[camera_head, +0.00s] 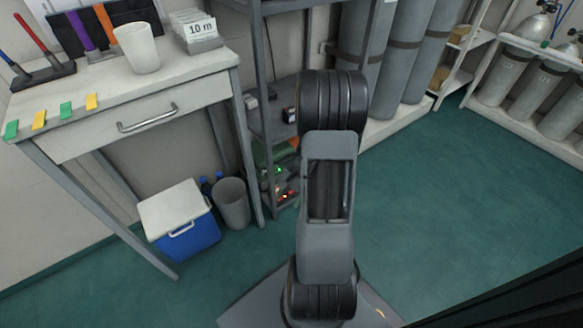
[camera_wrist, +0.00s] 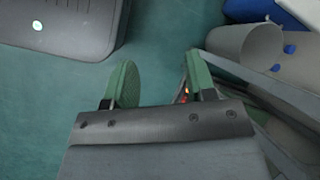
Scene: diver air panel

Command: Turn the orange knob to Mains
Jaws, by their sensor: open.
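The orange knob and its panel do not show in either view. My gripper (camera_wrist: 161,82) shows in the wrist view, with its two green-padded fingers apart and nothing between them. It hangs over the green floor (camera_wrist: 158,45), near a grey shelf post. In the head view my arm rises in the middle of the picture, and the gripper cannot be made out there.
A desk (camera_head: 185,68) with a drawer stands at the left. Under it are a blue and white cooler (camera_head: 180,215) and a grey bin (camera_head: 233,203), also in the wrist view (camera_wrist: 243,50). Grey cylinders (camera_head: 405,60) stand behind. Floor at right is clear.

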